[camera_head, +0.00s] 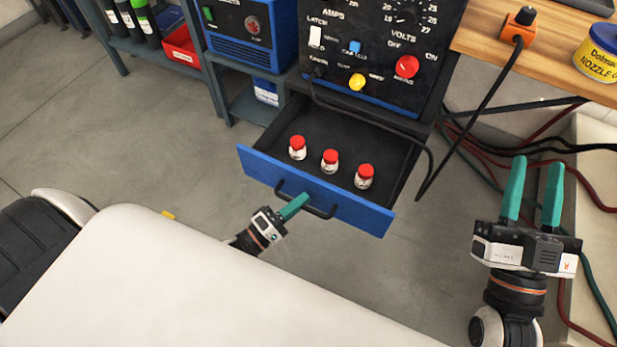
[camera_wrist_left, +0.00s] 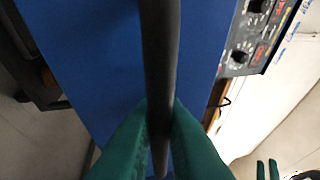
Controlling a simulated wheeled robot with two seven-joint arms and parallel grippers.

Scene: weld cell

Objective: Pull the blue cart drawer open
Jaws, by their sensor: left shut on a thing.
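The blue-fronted cart drawer (camera_head: 350,204) is pulled out from under the black welder panel in the head view, its dark inside showing. A dark bar handle (camera_head: 318,211) runs along its front. My left gripper (camera_head: 294,206) is shut on this handle. In the left wrist view the handle (camera_wrist_left: 160,50) passes between the green fingers (camera_wrist_left: 160,130), with the blue drawer front (camera_wrist_left: 95,60) behind it. My right gripper (camera_head: 532,190) is open and empty, to the right of the drawer, fingers pointing up in the picture.
Three small red-capped jars (camera_head: 330,161) stand in the drawer. A black cable (camera_head: 432,165) hangs by its right side. A wooden bench (camera_head: 490,35) with a yellow tin (camera_head: 598,55) is at upper right. Grey floor (camera_head: 130,150) is clear at left.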

